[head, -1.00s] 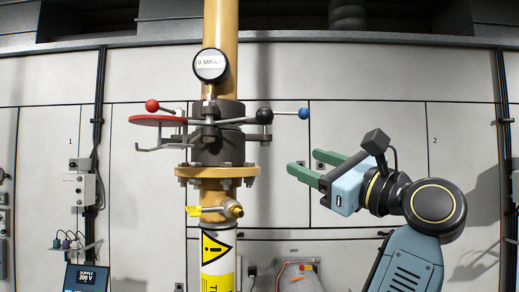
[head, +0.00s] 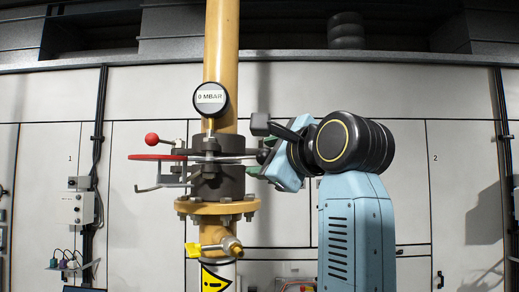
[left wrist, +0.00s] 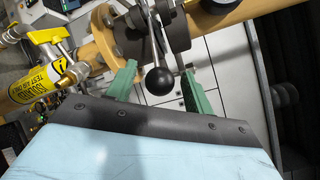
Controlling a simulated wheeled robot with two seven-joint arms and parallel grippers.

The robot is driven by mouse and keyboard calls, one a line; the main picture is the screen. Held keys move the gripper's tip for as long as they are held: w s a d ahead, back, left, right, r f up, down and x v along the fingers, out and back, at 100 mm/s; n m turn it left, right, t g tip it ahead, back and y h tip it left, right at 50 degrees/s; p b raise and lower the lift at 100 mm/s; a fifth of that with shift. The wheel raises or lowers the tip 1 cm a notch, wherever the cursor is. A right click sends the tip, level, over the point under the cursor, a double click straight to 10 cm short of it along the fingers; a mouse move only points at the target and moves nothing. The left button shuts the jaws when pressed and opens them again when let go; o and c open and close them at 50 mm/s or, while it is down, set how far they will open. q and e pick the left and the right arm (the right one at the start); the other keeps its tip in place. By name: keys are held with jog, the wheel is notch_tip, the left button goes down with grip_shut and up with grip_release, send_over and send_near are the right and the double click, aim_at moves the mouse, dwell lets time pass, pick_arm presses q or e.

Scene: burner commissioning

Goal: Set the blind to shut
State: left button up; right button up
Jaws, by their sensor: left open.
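The blind, a flat red disc (head: 157,157), juts out to the left of the dark flanges (head: 219,183) on the yellow pipe. A red ball (head: 151,139) stands above the disc. A lever with a black ball (left wrist: 159,80) shows in the left wrist view. My left gripper (head: 262,152) is open at the right side of the flanges. In the left wrist view its green fingers (left wrist: 158,76) stand on either side of the black ball, with a gap visible at each side. The blue ball is hidden in the head view. My right gripper is not in view.
A gauge (head: 210,97) reading 0 MBAR sits on the pipe above the flanges. A yellow-handled small valve (head: 194,250) is below the lower yellow flange (head: 217,207). Grey wall panels stand behind. A bent grey bracket (head: 149,189) hangs under the red disc.

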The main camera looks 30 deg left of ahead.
pick_arm(q)
jog(key=shift+x, duration=1.35)
grip_shut()
